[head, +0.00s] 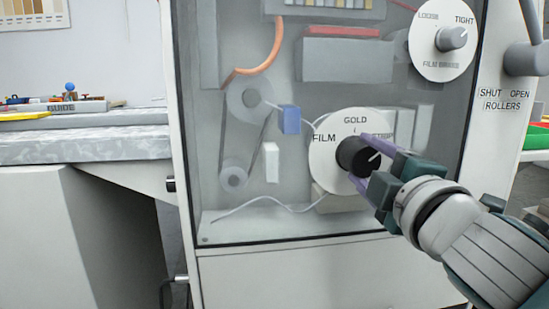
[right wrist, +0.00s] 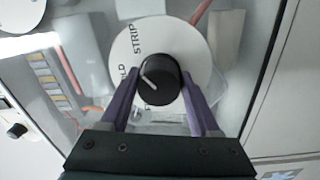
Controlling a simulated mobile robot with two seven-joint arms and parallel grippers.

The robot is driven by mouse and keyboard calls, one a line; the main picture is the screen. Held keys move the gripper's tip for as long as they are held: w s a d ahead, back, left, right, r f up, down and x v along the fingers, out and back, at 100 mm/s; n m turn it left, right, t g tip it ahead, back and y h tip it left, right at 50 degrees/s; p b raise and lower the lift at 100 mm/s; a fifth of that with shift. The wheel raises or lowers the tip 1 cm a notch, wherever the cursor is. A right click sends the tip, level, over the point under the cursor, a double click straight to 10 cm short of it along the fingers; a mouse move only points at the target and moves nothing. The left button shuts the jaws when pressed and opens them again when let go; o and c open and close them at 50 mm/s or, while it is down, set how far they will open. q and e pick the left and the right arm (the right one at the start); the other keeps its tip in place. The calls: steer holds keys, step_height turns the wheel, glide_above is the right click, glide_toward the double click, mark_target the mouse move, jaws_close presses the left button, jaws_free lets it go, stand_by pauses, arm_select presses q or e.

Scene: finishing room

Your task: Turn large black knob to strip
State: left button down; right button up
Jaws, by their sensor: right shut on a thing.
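The dial reads FILM at left, GOLD at top and STRIP at right, with STRIP partly hidden by my gripper. My right gripper (head: 368,165) has its purple fingers on either side of the knob and is shut on it. In the right wrist view the knob (right wrist: 161,82) is between the fingers, and its white pointer line points between GOLD and STRIP. My left gripper is not in view.
A smaller grey knob (head: 453,38) on a white dial marked LOOSE and TIGHT is at upper right. A grey lever (head: 524,57) is beside the SHUT/OPEN ROLLERS label. A grey bench (head: 85,145) with small items stands at left.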

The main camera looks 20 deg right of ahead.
steer(key=shift+m, duration=0.7)
steer(key=o, duration=1.4)
steer(key=shift+c, duration=0.2)
